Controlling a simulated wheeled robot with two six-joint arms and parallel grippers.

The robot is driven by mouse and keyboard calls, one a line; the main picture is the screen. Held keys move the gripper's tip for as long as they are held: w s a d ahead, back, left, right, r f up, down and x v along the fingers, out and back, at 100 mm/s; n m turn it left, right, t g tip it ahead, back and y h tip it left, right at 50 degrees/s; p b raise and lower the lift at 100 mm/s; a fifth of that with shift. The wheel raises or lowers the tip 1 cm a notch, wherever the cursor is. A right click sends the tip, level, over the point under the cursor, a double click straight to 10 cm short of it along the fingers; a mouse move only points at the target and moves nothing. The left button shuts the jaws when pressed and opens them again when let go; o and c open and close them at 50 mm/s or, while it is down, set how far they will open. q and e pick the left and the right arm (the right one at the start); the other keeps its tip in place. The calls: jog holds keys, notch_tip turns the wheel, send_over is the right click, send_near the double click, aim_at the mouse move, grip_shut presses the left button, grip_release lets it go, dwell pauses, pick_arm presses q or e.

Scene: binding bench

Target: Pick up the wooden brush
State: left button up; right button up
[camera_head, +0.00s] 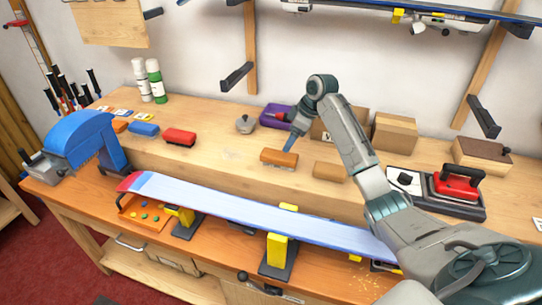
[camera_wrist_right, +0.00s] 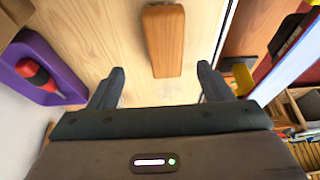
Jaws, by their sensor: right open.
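The wooden brush (camera_head: 279,158), an orange-brown block, lies on the raised wooden shelf of the bench, near its front edge. My right gripper (camera_head: 291,141) is just above and behind it in the head view. In the right wrist view the brush (camera_wrist_right: 163,38) lies beyond my open right gripper (camera_wrist_right: 160,76), lined up between the two fingers, with nothing held. Its bristles are hard to make out. My left gripper is not in view.
A plain tan wooden block (camera_head: 329,171) lies right of the brush. A purple holder (camera_head: 277,116) and a grey knobbed weight (camera_head: 245,124) stand behind. A red brush (camera_head: 180,137) lies left. A long blue-white ski (camera_head: 250,212) runs along the front on yellow supports.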

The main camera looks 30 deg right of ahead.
aim_at(282, 155)
jog(key=shift+a+f, duration=0.35)
jog(key=shift+f, duration=0.15)
jog(key=shift+a+f+p, duration=0.25)
jog(key=shift+f+p, duration=0.1)
jog(key=shift+f, duration=0.25)
jog(key=shift+w+a+f, duration=0.1)
jog(key=shift+w+f, duration=0.1)
jog(key=shift+f, duration=0.1)
jog(key=p+x, duration=0.2)
jog(key=x, duration=0.1)
jog(key=shift+w+a+f, duration=0.2)
jog(key=shift+f, duration=0.05)
jog(key=shift+a+f+p, duration=0.2)
jog(key=shift+f+p, duration=0.1)
jog(key=shift+f, duration=0.3)
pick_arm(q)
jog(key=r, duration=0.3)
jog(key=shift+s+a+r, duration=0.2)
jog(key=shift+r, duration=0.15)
pick_arm(e)
jog(key=shift+w, duration=0.1)
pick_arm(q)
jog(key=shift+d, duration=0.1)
pick_arm(e)
jog(key=shift+d, duration=0.1)
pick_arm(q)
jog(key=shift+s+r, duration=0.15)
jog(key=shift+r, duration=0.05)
pick_arm(e)
jog(key=shift+f, duration=0.25)
